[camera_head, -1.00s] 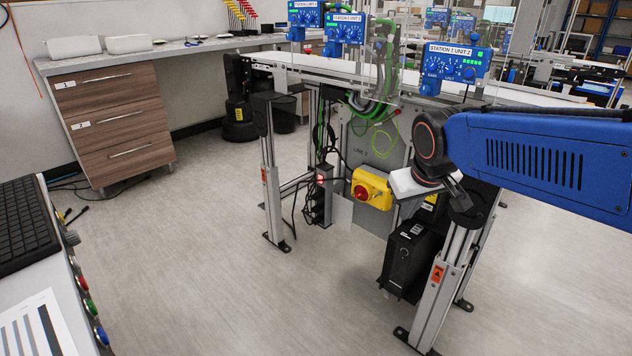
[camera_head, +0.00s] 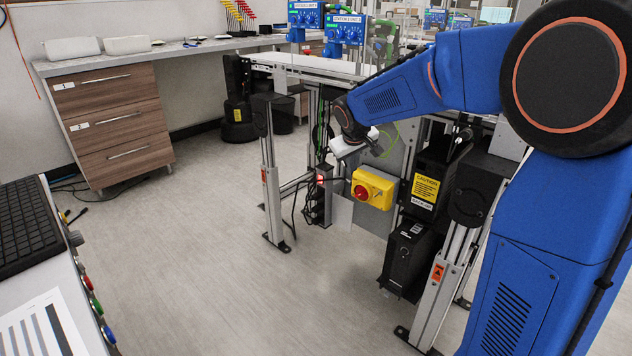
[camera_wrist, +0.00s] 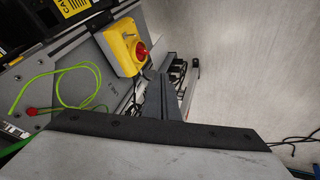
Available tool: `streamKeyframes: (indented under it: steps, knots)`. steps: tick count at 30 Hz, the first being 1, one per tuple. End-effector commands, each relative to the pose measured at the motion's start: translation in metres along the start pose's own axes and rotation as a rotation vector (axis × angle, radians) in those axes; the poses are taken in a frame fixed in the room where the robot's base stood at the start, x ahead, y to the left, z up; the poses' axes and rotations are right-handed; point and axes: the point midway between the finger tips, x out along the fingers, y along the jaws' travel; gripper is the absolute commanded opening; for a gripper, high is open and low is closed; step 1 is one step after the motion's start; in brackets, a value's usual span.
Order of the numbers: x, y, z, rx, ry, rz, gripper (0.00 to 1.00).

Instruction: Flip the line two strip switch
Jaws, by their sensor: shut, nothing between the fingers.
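A black power strip (camera_head: 318,207) stands upright on the conveyor frame, left of the yellow switch box. A small red switch (camera_head: 320,179) shows near its top; I cannot tell its position. In the wrist view the strip (camera_wrist: 178,72) is partly hidden behind my fingers, and its switch cannot be made out. My gripper (camera_head: 338,165) is above and slightly right of the strip in the head view, its fingers small and hard to see. In the wrist view my gripper (camera_wrist: 163,82) is shut and empty, pointing toward the strip area. Contact with the strip cannot be seen.
A yellow box with a red knob (camera_head: 374,188) is right of the strip; it also shows in the wrist view (camera_wrist: 124,47). A green cable (camera_wrist: 62,85) loops over the grey panel. Black cables hang around the strip. Floor (camera_head: 220,260) in front is clear.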

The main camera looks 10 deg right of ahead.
Motion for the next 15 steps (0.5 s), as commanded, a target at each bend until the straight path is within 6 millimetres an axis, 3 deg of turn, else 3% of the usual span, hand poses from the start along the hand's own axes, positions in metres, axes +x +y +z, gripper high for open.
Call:
streamKeyframes:
  steps: [15]
  knots:
    - [0.12, -0.031, -0.098, -0.129, 0.037, 0.02, 0.0]
